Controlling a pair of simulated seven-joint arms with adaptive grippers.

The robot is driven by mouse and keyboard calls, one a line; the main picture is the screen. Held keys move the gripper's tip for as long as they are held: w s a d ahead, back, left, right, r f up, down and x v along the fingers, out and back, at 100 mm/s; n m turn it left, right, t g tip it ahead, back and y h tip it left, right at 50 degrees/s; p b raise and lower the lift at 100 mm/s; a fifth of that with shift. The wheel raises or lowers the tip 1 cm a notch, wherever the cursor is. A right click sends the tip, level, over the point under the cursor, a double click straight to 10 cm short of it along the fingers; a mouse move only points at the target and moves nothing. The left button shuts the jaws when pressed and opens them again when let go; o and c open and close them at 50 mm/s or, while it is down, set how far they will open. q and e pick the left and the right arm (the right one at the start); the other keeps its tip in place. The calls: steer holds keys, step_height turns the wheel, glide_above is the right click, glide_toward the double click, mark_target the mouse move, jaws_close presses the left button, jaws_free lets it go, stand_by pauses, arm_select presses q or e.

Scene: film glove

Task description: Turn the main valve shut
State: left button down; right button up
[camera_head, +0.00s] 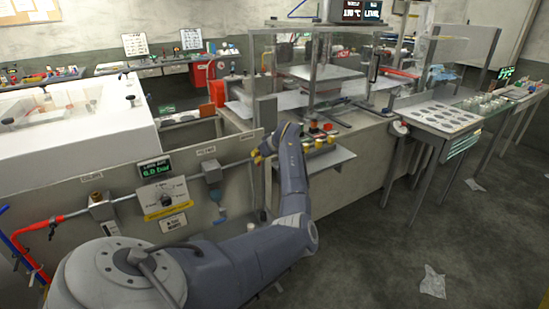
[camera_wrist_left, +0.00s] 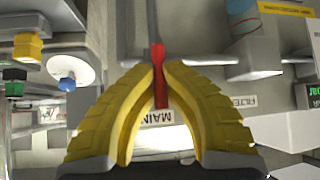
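The main valve shows in the left wrist view as a red handle (camera_wrist_left: 159,75) on a grey pipe, above a plate marked MAIN (camera_wrist_left: 157,117), which reads upside down. My left gripper (camera_wrist_left: 162,68) has its yellow fingertips close on both sides of the handle and appears shut on it. My right gripper is in neither view.
A small shelf (camera_head: 329,158) with coloured buttons stands right of my gripper. The floor (camera_head: 390,240) at right is mostly clear.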

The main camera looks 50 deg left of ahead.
arm_select(q)
steer(key=shift+a+r, duration=0.1)
steer(key=shift+a, duration=0.05)
stand_by(0.3)
steer(key=c, duration=1.7)
jaws_free()
steer(key=shift+a, duration=0.15)
steer(key=shift+o, duration=1.5)
steer(key=shift+d, duration=0.2)
steer(key=v, duration=1.1)
steer(key=shift+d+r, duration=0.25)
steer(key=shift+d, duration=0.05)
